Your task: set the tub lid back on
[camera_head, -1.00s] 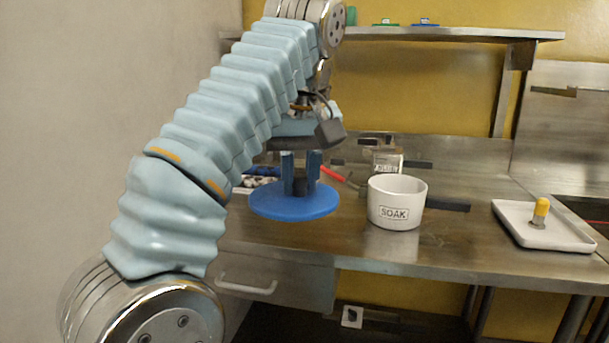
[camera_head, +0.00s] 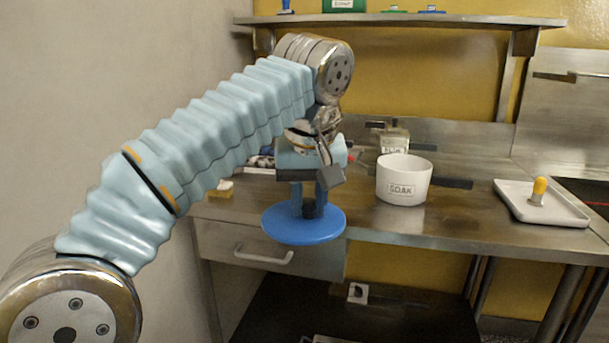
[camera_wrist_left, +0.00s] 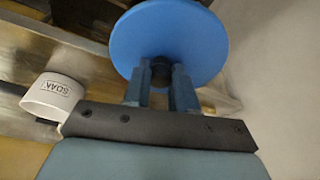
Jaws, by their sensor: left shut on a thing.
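A round blue lid (camera_head: 303,228) with a dark knob hangs level from my left gripper (camera_head: 308,204), in front of the counter's front edge and above the drawer. My left gripper is shut on the lid's knob. In the left wrist view the blue lid (camera_wrist_left: 170,40) and the two fingers (camera_wrist_left: 160,88) around the dark knob show clearly. A white tub marked SOAK (camera_head: 403,180) stands upright on the counter, to the right of the lid, its top open. The tub also shows in the left wrist view (camera_wrist_left: 52,97). My right gripper is not in view.
A white tray (camera_head: 570,212) with a yellow-topped peg (camera_head: 538,190) lies on the counter (camera_head: 460,215) at the right. A labelled container (camera_head: 393,140) stands behind the tub. A dark bar lies to the tub's right. A shelf (camera_head: 400,19) runs above.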

